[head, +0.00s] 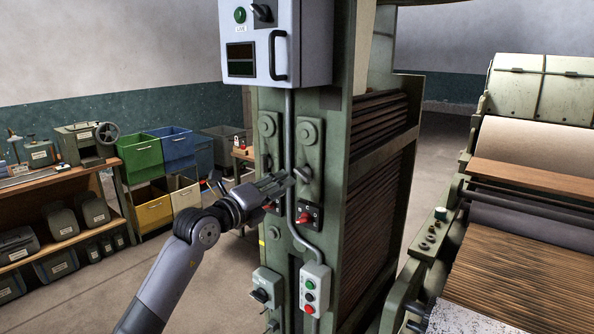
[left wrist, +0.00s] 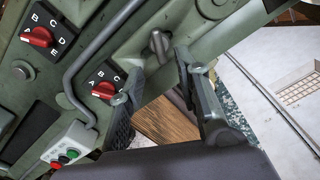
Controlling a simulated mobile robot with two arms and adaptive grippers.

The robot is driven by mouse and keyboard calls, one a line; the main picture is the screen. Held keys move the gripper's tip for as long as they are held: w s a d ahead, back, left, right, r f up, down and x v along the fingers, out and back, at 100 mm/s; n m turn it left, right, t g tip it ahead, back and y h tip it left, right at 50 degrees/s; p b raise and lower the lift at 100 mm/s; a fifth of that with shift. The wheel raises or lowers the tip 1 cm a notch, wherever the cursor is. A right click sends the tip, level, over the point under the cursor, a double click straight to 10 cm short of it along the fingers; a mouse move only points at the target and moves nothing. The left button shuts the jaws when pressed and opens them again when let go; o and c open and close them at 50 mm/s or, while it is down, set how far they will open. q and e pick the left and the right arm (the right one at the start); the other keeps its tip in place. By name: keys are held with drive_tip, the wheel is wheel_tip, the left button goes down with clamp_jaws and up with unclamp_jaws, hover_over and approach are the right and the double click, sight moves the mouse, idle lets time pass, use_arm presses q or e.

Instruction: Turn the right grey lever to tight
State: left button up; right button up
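The right grey lever (head: 303,174) is a small grey handle on the right green plate of the machine column, above a red selector knob. In the left wrist view the grey lever (left wrist: 157,43) lies just beyond the fingertips, roughly in line with the gap between them. My left gripper (head: 284,184) reaches in from the left, its tips close to the lever. In the left wrist view the gripper (left wrist: 160,68) is open, with nothing between its fingers. I cannot tell whether a finger touches the lever. No tight marking is readable. My right gripper is not in view.
Red selector knobs (head: 306,218) sit below the levers. A grey conduit (head: 290,135) runs down between the plates to a push-button box (head: 314,290). A control box (head: 265,50) overhangs above. Rollers (head: 535,220) stand at the right, shelves (head: 60,200) at the left.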

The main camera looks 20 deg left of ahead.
sight(301, 176)
use_arm(q)
drive_tip(key=p+x, duration=0.2)
drive_tip(key=x, duration=0.5)
drive_tip(key=shift+f, duration=0.1)
clamp_jaws()
idle(0.4)
